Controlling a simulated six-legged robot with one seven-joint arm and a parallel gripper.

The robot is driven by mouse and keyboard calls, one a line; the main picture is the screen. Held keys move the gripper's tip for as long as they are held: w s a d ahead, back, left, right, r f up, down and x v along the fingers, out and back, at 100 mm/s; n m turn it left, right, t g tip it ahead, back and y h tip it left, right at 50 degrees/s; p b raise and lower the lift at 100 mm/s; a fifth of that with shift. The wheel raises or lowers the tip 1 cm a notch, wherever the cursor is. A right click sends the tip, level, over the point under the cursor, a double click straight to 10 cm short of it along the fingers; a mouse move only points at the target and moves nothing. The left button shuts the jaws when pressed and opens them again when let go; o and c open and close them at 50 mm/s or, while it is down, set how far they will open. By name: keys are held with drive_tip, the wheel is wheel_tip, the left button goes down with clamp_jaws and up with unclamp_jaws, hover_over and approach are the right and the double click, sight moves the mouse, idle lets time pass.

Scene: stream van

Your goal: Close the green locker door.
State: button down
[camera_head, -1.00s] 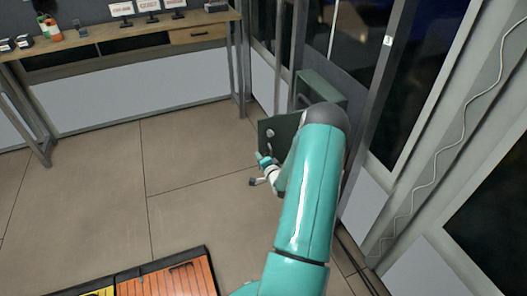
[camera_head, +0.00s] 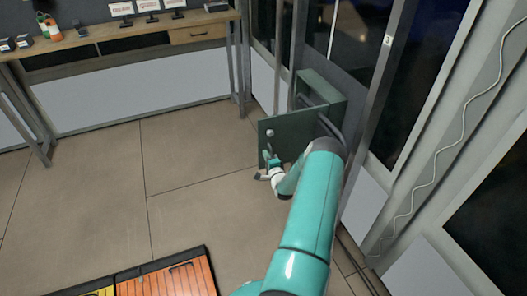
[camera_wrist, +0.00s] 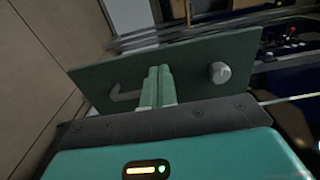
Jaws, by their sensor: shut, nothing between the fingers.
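The green locker (camera_head: 320,88) is a small dark green box on the wall side, right of centre in the head view. Its door (camera_head: 287,134) stands swung open, out from the box toward the left, with a round knob. In the wrist view the door (camera_wrist: 192,68) spans the middle, with a silver knob (camera_wrist: 219,72) at right and a hook-shaped handle (camera_wrist: 122,93) at left. My gripper (camera_head: 268,170) is low at the door's lower left in the head view. In the wrist view its fingers (camera_wrist: 158,78) are together in front of the door panel; contact is unclear.
A wooden desk (camera_head: 120,35) with several small items stands at the back left. An orange and yellow case (camera_head: 165,280) lies at the bottom. The floor (camera_head: 200,165) left of the door is clear. Glass panels and a frame stand at right.

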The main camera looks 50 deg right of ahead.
sight(261, 146)
drive_tip(key=shift+x, duration=1.85)
drive_tip(key=shift+w, duration=0.15)
